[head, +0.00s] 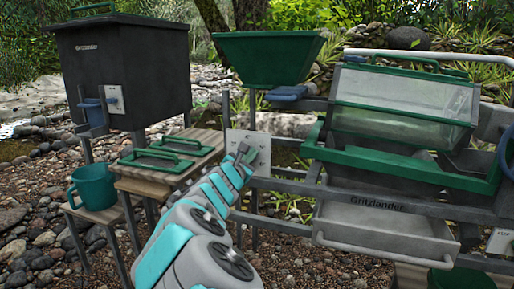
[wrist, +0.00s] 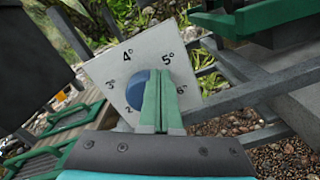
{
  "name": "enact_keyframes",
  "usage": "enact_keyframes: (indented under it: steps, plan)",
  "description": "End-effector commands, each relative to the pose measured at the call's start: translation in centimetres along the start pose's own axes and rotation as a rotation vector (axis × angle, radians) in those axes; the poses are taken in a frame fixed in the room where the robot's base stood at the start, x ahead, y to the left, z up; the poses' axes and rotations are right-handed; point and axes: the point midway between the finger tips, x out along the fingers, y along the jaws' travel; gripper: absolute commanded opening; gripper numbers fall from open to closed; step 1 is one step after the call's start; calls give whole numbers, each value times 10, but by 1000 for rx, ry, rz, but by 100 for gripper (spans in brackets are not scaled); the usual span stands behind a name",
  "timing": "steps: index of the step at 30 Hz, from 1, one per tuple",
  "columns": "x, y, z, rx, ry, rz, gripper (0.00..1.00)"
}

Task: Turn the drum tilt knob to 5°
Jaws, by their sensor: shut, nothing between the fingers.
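The drum tilt dial plate (wrist: 112,72) is a pale panel marked 2, 3°, 4°, 5° and 6°, tilted in the wrist view. Its round blue knob (wrist: 136,92) sits at the middle of the plate. The fingers of my gripper (wrist: 160,75) are shut together with nothing between them, in front of the knob's right side, hiding that part. I cannot tell whether they touch it, nor which mark the knob points to. In the head view, my gripper (head: 244,152) is at the plate (head: 262,146), and the knob is hidden behind it.
The green-framed drum (head: 402,100) and a grey tray (head: 385,232) stand to the right, with grey rails around the plate. A green hopper (head: 268,58) is above. A wooden bench (head: 200,135) with green-handled screens, a teal mug (head: 92,185) and a black box (head: 120,65) are left.

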Motion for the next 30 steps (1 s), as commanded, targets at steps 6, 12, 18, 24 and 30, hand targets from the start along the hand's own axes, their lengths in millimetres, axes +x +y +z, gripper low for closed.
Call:
enact_keyframes:
  steps: [6,12,18,24,30]
  plan:
    - [0,-3,4,-1,4,0,0]
    - [-8,-2,5,-1,5,3,0]
    - [-30,-2,7,-1,1,3,0]
    - [-51,-2,7,-1,2,2,0]
    - [-60,-2,6,-1,2,2,0]
